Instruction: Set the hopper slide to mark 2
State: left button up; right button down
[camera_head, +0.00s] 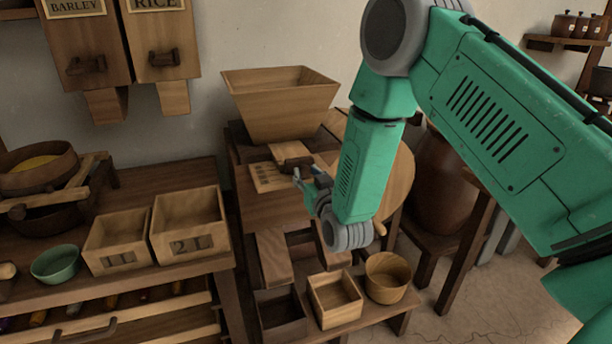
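The wooden hopper (280,105) stands on the quern bench in the middle, wide at the top and narrowing downward. Below it a small wooden slide block (290,152) sits at the upper end of a pale scale plate (268,177). The plate's marks are too small to read. My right gripper (306,173) is just below and right of the slide block, with its fingers apart and nothing seen between them. Whether a finger touches the block I cannot tell. My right forearm hides part of the round wooden disc (398,180) behind it. My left gripper is not in view.
Boxes marked 11 (120,261) and 21 (190,244) stand on the left table beside a green bowl (56,264). Below the bench are a square box (335,316) and a round tub (387,291). BARLEY and RICE bins (158,25) hang upper left.

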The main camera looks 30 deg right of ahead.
jog(key=shift+s+d+f, duration=0.1)
jog(key=shift+d+f, duration=0.25)
jog(key=shift+f, duration=0.1)
jog(key=shift+s+a+g, duration=0.25)
jog(key=shift+a+g, duration=0.05)
jog(key=shift+a, duration=0.15)
jog(key=shift+s+a+r, duration=0.2)
jog(key=shift+s+a, duration=0.1)
jog(key=shift+s, duration=0.1)
jog(key=shift+d, duration=0.1)
jog(key=c, duration=1.2)
grip_release()
jog(key=shift+w+d+f, duration=0.15)
jog(key=shift+w+f, duration=0.05)
jog(key=shift+f, duration=0.05)
jog(key=shift+w+d, duration=0.2)
jog(key=shift+d, duration=0.1)
jog(key=shift+s+a+r, duration=0.2)
jog(key=shift+s+a, duration=0.2)
jog(key=shift+s, duration=0.1)
jog(key=v, duration=1.1)
jog(key=shift+d+f, duration=0.2)
jog(key=shift+f, duration=0.15)
